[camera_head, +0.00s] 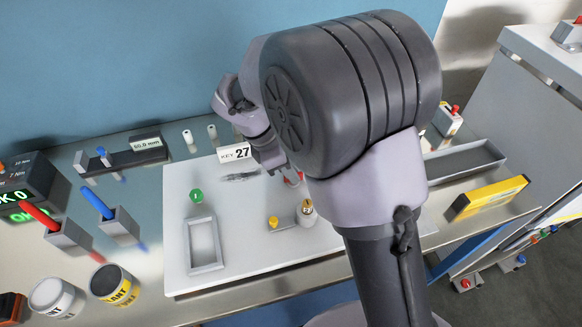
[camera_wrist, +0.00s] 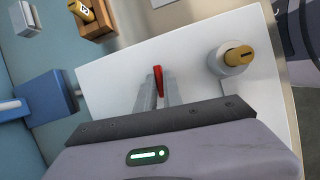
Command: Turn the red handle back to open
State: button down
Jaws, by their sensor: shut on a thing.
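The red handle (camera_wrist: 158,80) shows in the wrist view as a short upright red piece between my two fingers. My gripper (camera_wrist: 159,96) is shut on it, with one finger at each side. In the head view a small bit of red (camera_head: 300,176) shows beside my gripper (camera_head: 284,174), mostly hidden by my arm. The base of the handle is hidden by the fingers. The handle is over the white board (camera_head: 240,258).
A yellow-topped knob on a white round base (camera_wrist: 232,59) stands right of my fingers. The board also bears a green button (camera_head: 196,195), a grey tray (camera_head: 205,245) and a small yellow piece (camera_head: 273,221). A KEY 27 sign (camera_head: 235,152) stands behind.

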jog(key=m+p, duration=0.1)
jog(key=p, duration=0.1)
jog(key=m+g+p, duration=0.1)
jog(key=m+p, duration=0.1)
jog(key=p, duration=0.1)
jog(key=shift+r, duration=0.3)
jog(key=m+p, duration=0.2)
jog(key=m+g+p, duration=0.1)
jog(key=shift+w+f+m+g+p, duration=0.1)
jog(key=shift+w+m+g+p, duration=0.05)
jog(key=shift+m+g+p, duration=0.2)
jog(key=m+y+p, duration=0.1)
jog(key=m+p, duration=0.1)
jog(key=shift+m+g, duration=0.35)
jog(key=m, duration=0.1)
jog(key=m+g+y+p, duration=0.1)
jog(key=m, duration=0.1)
jog(key=shift+w+d+f+m, duration=0.15)
jog(key=shift+m, duration=0.15)
jog(key=shift+d+m+y+p, duration=0.1)
jog(key=shift+m+y+p, duration=0.45)
jog(key=shift+m, duration=1.25)
jog(key=shift+y, duration=0.25)
jog(key=c, duration=1.5)
grip_release()
jog(key=shift+g, duration=0.3)
